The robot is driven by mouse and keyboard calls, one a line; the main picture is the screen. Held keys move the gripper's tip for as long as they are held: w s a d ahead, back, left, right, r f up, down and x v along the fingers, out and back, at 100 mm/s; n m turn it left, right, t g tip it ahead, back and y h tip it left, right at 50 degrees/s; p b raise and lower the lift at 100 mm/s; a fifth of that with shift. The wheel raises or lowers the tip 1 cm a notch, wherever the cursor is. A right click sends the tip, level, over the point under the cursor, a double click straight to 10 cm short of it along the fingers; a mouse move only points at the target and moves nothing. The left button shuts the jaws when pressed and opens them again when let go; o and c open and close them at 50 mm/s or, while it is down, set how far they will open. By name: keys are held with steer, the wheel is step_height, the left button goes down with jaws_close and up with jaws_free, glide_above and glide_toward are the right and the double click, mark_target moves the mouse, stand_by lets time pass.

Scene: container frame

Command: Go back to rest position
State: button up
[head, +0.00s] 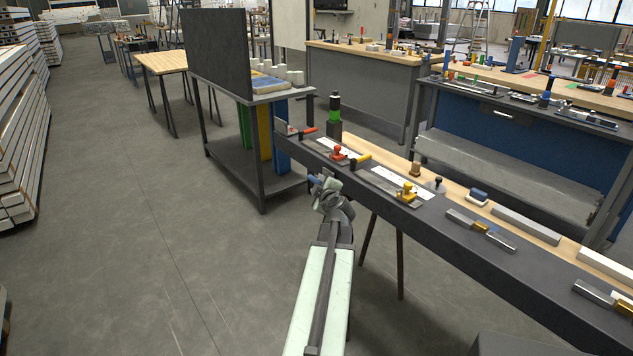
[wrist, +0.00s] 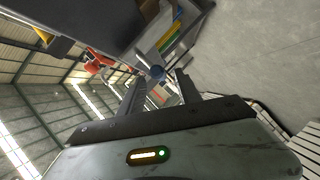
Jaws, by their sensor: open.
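My arm reaches forward from the bottom middle of the head view. My gripper (head: 325,184) is at its far end, beside the near left edge of the dark-fronted workbench (head: 440,238). In the wrist view my gripper (wrist: 162,80) shows two dark fingers spread apart, so it is open. A small blue round thing (wrist: 157,72) shows between the fingertips in that view; I cannot tell how far off it is. Nothing is seen clamped between the fingers.
The bench top carries a red-knobbed tool (head: 338,152), a yellow-knobbed tool (head: 406,194), a green-and-black post (head: 334,115) and several hand tools. A grey cart (head: 262,180) stands behind the gripper. Stacked white bars (head: 20,130) line the far left. The floor (head: 130,230) on the left is clear.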

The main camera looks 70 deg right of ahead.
steer(key=v, duration=0.3)
steer(key=shift+s+a, duration=0.1)
steer(key=shift+a, duration=0.05)
